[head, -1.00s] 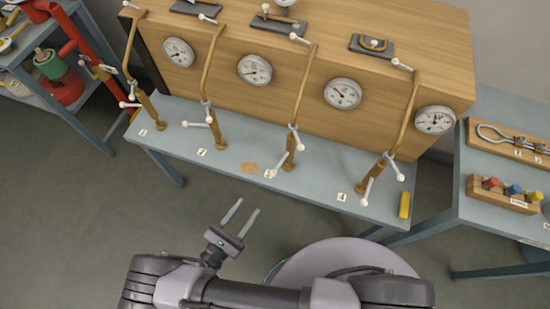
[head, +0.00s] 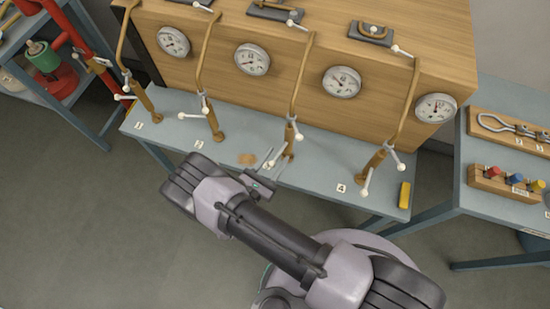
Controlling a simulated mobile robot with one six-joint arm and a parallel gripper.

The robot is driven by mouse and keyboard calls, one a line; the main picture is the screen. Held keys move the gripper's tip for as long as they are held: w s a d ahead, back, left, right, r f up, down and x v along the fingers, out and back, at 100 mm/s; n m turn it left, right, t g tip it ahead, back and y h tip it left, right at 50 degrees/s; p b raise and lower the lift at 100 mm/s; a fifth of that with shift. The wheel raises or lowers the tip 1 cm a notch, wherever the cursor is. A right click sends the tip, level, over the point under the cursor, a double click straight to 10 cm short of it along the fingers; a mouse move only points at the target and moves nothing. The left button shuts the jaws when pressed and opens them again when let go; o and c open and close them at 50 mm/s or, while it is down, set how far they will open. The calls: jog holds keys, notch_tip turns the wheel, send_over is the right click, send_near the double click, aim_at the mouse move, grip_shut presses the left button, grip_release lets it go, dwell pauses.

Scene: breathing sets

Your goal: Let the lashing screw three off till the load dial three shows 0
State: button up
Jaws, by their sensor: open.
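Lashing screw three (head: 290,138) is the third brown upright rod from the left, with white-tipped cross handles, on the grey-blue bench. Its number tag is hidden by my arm. Load dial three (head: 342,82) is the third round white gauge on the wooden crate's front, right of the rod. Its needle points up-left, but the figures are too small to read. My gripper (head: 274,158) is open and empty. Its fingers point up at the foot of screw three, just left of and below its lower handle. I cannot tell whether they touch it.
Similar screws one (head: 142,95), two (head: 213,118) and four (head: 375,155) stand along the bench (head: 320,160). A yellow block (head: 404,195) lies near its right end. A side table (head: 480,200) holds hooks and coloured knobs. A red frame (head: 75,40) stands at left.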

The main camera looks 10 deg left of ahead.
grip_shut()
dwell(1.4)
